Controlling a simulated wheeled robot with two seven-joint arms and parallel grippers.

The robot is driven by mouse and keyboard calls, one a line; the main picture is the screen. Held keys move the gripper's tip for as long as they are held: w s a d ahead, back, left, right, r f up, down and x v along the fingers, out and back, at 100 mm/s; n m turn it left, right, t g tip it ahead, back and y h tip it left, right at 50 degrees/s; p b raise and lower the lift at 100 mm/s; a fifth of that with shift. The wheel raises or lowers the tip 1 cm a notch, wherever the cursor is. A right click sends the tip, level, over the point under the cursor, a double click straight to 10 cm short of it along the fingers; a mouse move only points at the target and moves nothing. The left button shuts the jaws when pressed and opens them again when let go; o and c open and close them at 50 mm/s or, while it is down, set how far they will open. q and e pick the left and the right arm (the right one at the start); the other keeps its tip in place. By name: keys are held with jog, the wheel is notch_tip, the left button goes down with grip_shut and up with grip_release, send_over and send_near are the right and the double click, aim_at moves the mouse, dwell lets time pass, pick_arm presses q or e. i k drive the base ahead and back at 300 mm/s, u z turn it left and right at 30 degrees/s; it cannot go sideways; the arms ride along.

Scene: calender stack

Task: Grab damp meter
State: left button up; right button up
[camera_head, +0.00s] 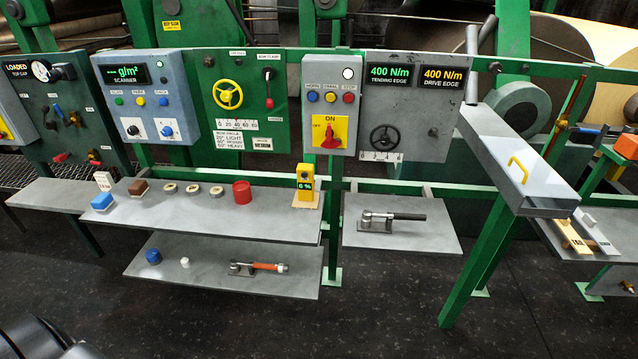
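The damp meter appears to be the small yellow upright device (305,183) with a dark display reading "6 %". It stands on a small tan pad at the right end of the upper grey shelf (225,222), close to a green post. Its front faces me and nothing covers it. Neither of my grippers shows in the head view.
A lower shelf (190,278) holds an orange-handled tool (256,266). A right shelf holds a black-handled tool (392,216). Control panels stand behind; the floor in front is clear.

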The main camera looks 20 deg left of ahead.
aim_at(306, 186)
jog(key=i, duration=1)
jog(key=z, duration=0.05)
